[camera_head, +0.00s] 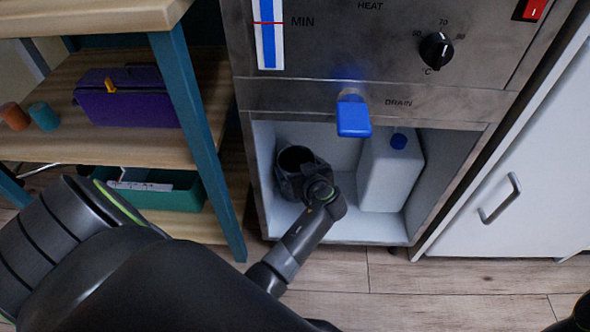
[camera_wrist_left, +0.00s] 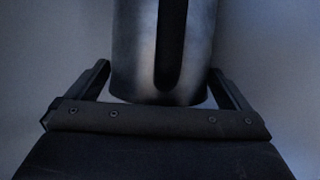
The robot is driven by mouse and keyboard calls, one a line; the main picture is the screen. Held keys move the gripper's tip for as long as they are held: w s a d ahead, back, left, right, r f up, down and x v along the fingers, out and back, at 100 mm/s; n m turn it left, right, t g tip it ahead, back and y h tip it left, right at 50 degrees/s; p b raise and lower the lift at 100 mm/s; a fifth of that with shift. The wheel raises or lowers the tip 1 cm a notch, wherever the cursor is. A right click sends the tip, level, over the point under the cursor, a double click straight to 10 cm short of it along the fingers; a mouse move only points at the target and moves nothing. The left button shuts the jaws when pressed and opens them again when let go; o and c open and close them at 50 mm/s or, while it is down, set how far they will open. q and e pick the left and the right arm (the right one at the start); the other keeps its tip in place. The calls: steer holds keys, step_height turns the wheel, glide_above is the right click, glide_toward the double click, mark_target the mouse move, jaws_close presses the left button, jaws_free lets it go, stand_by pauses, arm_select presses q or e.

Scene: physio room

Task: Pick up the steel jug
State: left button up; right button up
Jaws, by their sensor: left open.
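The steel jug (camera_head: 293,157) stands upright in the lower left of the open bay under the drain tap; its dark open top shows. In the left wrist view the jug (camera_wrist_left: 132,50) fills the upper middle, with its dark handle running down the side toward the camera. My left gripper (camera_head: 312,183) reaches into the bay at the jug's near side. In the wrist view the left gripper (camera_wrist_left: 160,68) is open, one finger on each side of the jug. The head view partly hides the jug behind the gripper. My right gripper does not show.
A white canister (camera_head: 390,175) with a blue cap stands right of the jug. The blue drain tap (camera_head: 353,117) juts out above. A wooden shelf (camera_head: 110,140) with a teal post (camera_head: 195,130) stands left, holding a purple case (camera_head: 128,97). A white cabinet (camera_head: 510,180) is at right.

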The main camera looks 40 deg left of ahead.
arm_select(q)
steer(key=c, duration=1.1)
steer(key=shift+r, duration=0.15)
steer(key=shift+c, duration=0.2)
